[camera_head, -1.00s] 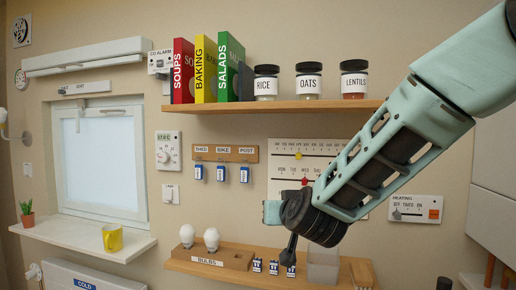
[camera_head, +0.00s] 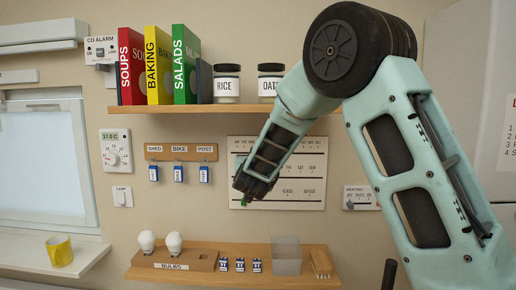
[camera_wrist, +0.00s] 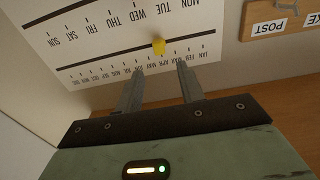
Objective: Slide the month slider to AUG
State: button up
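The white calendar board (camera_head: 312,190) hangs on the wall, partly hidden by my arm in the head view. The board shows upside down in the wrist view (camera_wrist: 100,35), with a row of days and a row of small month labels along dark slots. A yellow slider knob (camera_wrist: 158,46) sits on the month slot, around APR or MAY; the small labels are hard to read. My gripper (camera_wrist: 161,67) is open and empty. Its two fingers point toward the board, with the knob between their tips in the picture; whether they reach around it I cannot tell.
A shelf (camera_head: 160,109) with books and jars is above the board. A lower shelf (camera_head: 235,274) holds bulbs, small blue-white items, a clear bin (camera_head: 287,258) and a brush (camera_head: 321,264). Key hooks (camera_head: 180,152) are left of the board, a heating panel (camera_head: 360,197) right.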

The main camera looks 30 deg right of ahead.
jog(key=p+x, duration=0.2)
jog(key=x, duration=0.5)
jog(key=shift+p, duration=0.35)
